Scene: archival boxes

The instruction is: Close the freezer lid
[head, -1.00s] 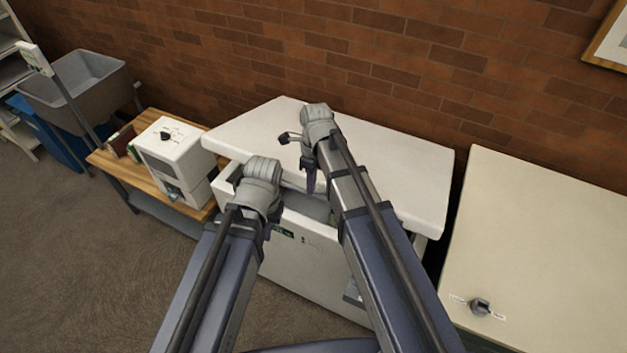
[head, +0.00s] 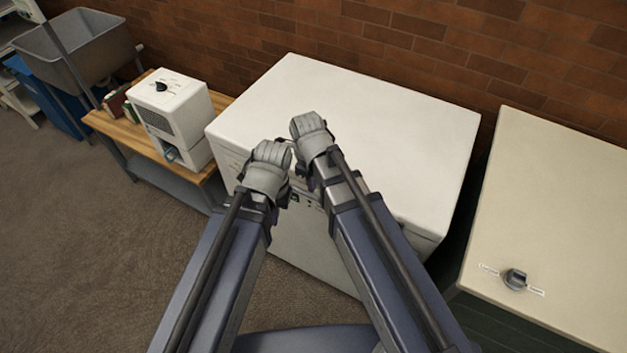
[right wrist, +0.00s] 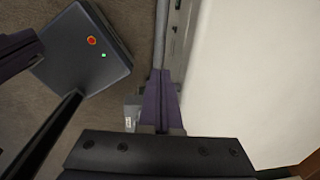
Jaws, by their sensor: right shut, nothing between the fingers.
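The white chest freezer (head: 300,248) stands against the brick wall. Its lid (head: 375,120) lies flat on the body in the head view, with no gap seen along the visible edges. The lid's white top (right wrist: 255,75) also fills the right side of the right wrist view. My right gripper (right wrist: 162,82) is shut and empty, at the lid's front edge; in the head view its fingers are mostly hidden behind the wrist. My left gripper (head: 284,198) is beside it at the freezer's front, its fingers mostly hidden by its wrist, so its opening does not show.
A wooden bench (head: 112,128) with a white box-shaped device (head: 172,112) stands left of the freezer. A grey sink (head: 80,48) is behind it. A cream-topped cabinet (head: 560,215) with a knob (head: 515,278) stands close at the right. The floor at left is clear.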

